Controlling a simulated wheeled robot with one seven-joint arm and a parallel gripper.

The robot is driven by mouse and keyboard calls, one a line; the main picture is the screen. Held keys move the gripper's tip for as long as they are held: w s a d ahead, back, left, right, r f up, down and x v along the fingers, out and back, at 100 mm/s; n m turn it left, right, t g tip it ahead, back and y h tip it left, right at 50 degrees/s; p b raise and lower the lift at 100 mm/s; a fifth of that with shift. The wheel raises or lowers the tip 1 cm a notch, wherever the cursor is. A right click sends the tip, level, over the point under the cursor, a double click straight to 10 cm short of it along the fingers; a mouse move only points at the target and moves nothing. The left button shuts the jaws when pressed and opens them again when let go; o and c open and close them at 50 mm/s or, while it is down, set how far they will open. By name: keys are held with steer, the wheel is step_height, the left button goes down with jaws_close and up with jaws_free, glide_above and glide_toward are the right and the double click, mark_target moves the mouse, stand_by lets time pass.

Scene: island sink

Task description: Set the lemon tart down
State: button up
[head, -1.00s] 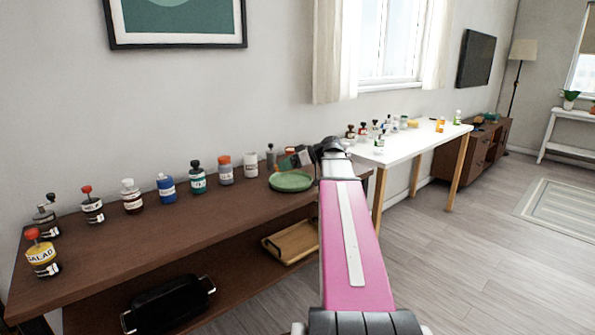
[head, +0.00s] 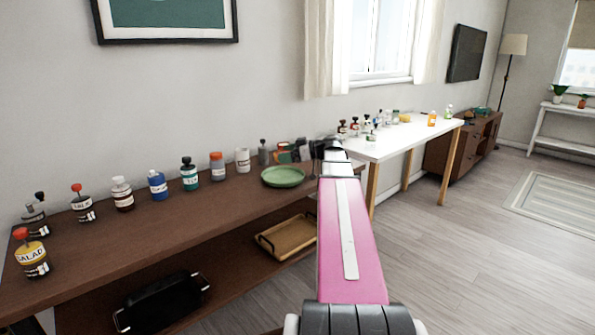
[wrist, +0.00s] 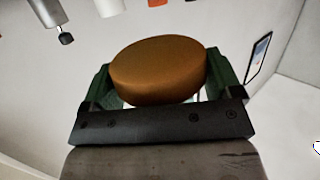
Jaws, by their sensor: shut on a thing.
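The lemon tart (wrist: 158,68) shows in the wrist view as a thick round orange-brown disc. My gripper (wrist: 158,82) is shut on it, with a dark green finger against each side. In the head view, my gripper is at the far end of my pink arm, near the back right end of the brown shelf (head: 130,235). The arm hides most of it there, and I cannot make out the tart clearly. A green plate (head: 283,177) lies on the shelf top, just left of my arm.
Several bottles and jars, such as a blue one (head: 157,184), line the shelf's back edge. A yellow salad bottle (head: 32,252) stands front left. A wooden tray (head: 288,237) and black pan (head: 163,302) lie below. A white table (head: 400,137) stands right. The shelf's front strip is clear.

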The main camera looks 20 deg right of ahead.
steer(key=d+f, duration=0.1)
steer(key=d, duration=0.1)
steer(key=w+d+f, duration=0.1)
steer(key=d, duration=0.1)
steer(key=d+f, duration=0.1)
steer(key=d, duration=0.1)
steer(key=shift+w+f, duration=0.2)
steer(key=shift+f, duration=2.15)
steer(key=shift+f, duration=0.35)
steer(key=o, duration=0.8)
steer(key=shift+f, duration=0.1)
steer(key=shift+r, duration=0.35)
steer(key=v, duration=1.2)
steer(key=shift+r, duration=0.1)
